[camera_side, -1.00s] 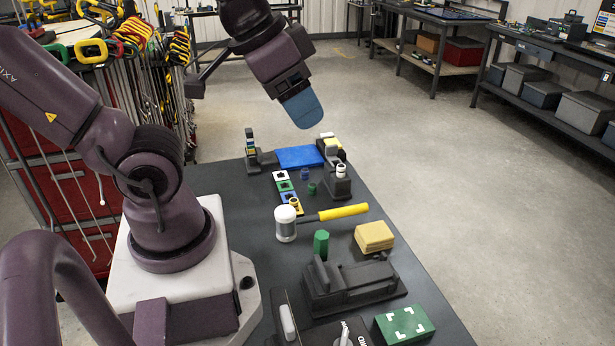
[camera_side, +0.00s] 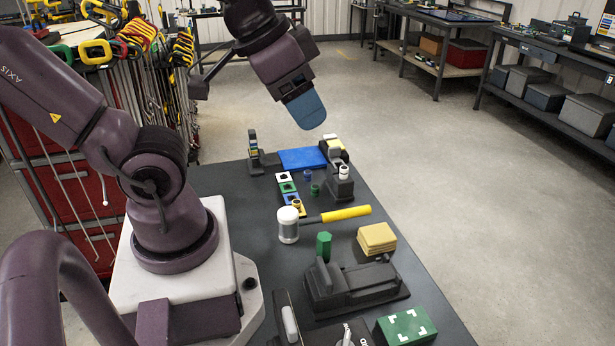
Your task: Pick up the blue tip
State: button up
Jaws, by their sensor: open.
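The blue tip (camera_side: 308,175) is a small upright cylinder on the dark table, in front of the blue mat and to the right of the row of coloured squares. A small green tip (camera_side: 315,190) stands just in front of it. My gripper (camera_side: 308,122), with blue fingers, hangs in the air above the far end of the table, well clear of the blue tip. It is open and empty; the side-on view hides the gap between its fingers.
A row of coloured squares (camera_side: 286,187) lies left of the tip. A dark stand with a white tip (camera_side: 343,172) is to the right. The blue mat (camera_side: 302,158) lies behind. A yellow-handled hammer (camera_side: 340,214), sponges (camera_side: 376,238) and a dark vise (camera_side: 350,284) are nearer.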

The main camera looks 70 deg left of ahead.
jog(key=n+g, duration=0.6)
jog(key=n, duration=0.9)
send_over(308, 172)
notch_tip(308, 172, down, 22)
jog(key=f, duration=0.6)
jog(key=shift+s+d+f, duration=0.1)
jog(key=shift+d+f, duration=0.15)
jog(key=shift+f, duration=0.05)
jog(key=f, duration=0.6)
jog(key=shift+a+f, duration=0.2)
jog(key=shift+a, duration=0.1)
jog(key=c, duration=1)
